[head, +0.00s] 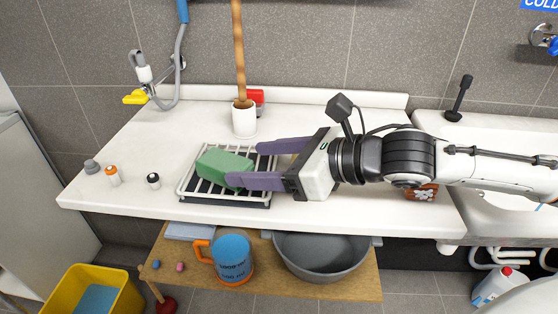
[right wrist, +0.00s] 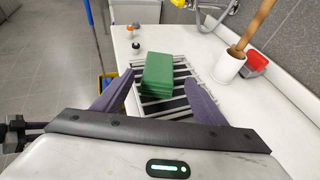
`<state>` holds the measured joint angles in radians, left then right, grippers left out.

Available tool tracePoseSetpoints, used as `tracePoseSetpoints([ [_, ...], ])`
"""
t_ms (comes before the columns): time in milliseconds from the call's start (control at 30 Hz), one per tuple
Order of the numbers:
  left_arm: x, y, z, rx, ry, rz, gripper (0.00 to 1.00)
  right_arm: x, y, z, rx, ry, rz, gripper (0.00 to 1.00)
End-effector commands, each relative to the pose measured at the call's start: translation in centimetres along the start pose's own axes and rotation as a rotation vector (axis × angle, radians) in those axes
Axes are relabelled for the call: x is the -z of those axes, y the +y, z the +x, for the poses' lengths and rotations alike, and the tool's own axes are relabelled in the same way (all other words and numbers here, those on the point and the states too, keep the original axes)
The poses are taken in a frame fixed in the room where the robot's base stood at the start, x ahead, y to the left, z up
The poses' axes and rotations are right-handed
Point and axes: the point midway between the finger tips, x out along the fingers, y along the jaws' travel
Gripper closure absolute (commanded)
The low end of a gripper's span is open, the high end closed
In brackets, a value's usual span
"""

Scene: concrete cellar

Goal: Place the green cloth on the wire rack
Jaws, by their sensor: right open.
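The green cloth (head: 222,168) is a folded block lying on the white wire rack (head: 229,199), which stands over a dark tray on the white counter. The cloth also shows on the rack in the right wrist view (right wrist: 158,73). My right gripper (head: 240,163) comes in from the right, open, with its purple fingers over the rack. The near fingertip is at the cloth's lower right edge in the head view; I cannot tell if it touches. In the right wrist view the gripper (right wrist: 158,95) has its fingers spread with the cloth ahead between them. My left gripper is not in view.
A white pot (head: 244,121) with a wooden handle and a red container (head: 257,97) stand behind the rack. Small bottles (head: 113,175) stand at the left. A wooden shelf below holds a mug (head: 232,259) and grey basin (head: 322,255).

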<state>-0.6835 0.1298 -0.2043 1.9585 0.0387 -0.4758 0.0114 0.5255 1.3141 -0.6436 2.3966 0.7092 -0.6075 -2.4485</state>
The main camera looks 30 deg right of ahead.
Motion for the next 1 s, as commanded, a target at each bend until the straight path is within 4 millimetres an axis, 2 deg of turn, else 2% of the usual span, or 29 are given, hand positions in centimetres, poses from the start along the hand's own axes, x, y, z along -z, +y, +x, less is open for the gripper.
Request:
tracePoseSetpoints([
  [133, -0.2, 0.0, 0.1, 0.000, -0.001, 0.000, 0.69, 0.2, 0.1, -2.2, 0.001, 0.007, -0.006, 0.35],
  [400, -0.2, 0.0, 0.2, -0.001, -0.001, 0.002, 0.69, 0.1, -0.1, -4.3, 0.003, 0.002, -0.001, 0.35],
  [1000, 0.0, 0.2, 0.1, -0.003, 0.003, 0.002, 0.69, 0.1, 0.2, -4.8, -0.004, 0.001, 0.007, 0.35],
])
